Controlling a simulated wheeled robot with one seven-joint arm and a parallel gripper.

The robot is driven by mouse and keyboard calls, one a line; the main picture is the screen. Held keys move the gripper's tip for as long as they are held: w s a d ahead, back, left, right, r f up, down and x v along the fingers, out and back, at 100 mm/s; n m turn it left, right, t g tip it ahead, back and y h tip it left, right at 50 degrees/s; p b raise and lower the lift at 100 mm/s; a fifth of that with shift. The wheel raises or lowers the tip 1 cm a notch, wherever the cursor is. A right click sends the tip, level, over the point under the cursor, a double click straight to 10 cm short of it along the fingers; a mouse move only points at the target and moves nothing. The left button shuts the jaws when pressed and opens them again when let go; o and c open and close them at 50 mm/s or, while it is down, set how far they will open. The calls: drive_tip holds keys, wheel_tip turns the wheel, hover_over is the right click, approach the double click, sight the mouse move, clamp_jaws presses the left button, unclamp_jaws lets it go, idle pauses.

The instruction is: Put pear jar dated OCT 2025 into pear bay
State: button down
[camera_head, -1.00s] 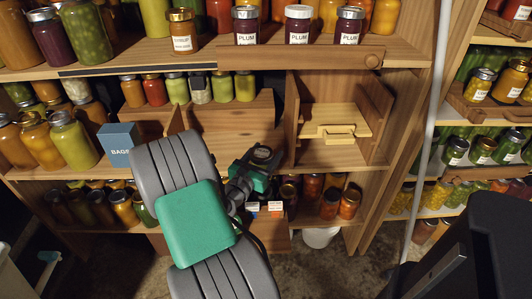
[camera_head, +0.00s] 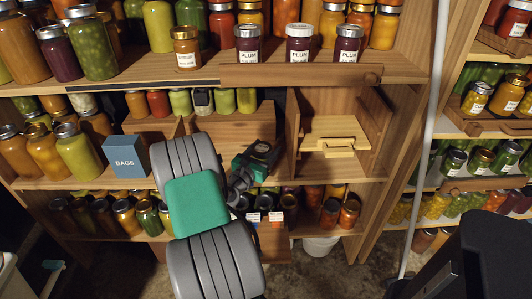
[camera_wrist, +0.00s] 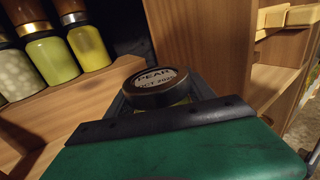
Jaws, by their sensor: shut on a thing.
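The pear jar (camera_wrist: 154,88) shows in the wrist view as a dark round lid with a pale label reading PEAR and what looks like OCT 2025. Its body is mostly hidden behind my gripper. My gripper (camera_head: 258,158) is shut on this jar, in front of the middle shelf opening, left of a wooden divider. In the head view the jar is small and dark at the gripper's end. No sign naming the pear bay is readable. The middle shelf has an open wooden bay (camera_head: 232,130) behind my gripper.
A wooden divider (camera_wrist: 195,40) stands close to the right of the jar. Right of it, a compartment holds a pale handled board (camera_head: 335,141). Jars with green contents (camera_head: 202,101) stand behind on the left. A blue BAGS box (camera_head: 126,157) is left. PLUM jars (camera_head: 298,43) stand above.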

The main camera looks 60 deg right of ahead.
drive_tip(key=shift+w+d+p, duration=0.15)
drive_tip(key=shift+w+d, duration=0.2)
drive_tip(key=shift+d, duration=0.3)
drive_tip(key=shift+w+d+p, duration=0.1)
drive_tip(key=shift+w+d, duration=0.2)
drive_tip(key=shift+d, duration=0.3)
drive_tip(key=shift+w+d+p, duration=0.15)
drive_tip(key=shift+w+d, duration=0.2)
drive_tip(key=shift+d, duration=0.3)
drive_tip(key=shift+f, duration=0.3)
drive_tip(key=shift+f+b, duration=0.3)
drive_tip(key=shift+f, duration=0.05)
drive_tip(key=shift+c, duration=1.4)
unclamp_jaws()
drive_tip(key=shift+a+f, duration=0.1)
drive_tip(key=a, duration=0.7)
drive_tip(key=shift+w+a, duration=0.15)
drive_tip(key=shift+a, duration=0.2)
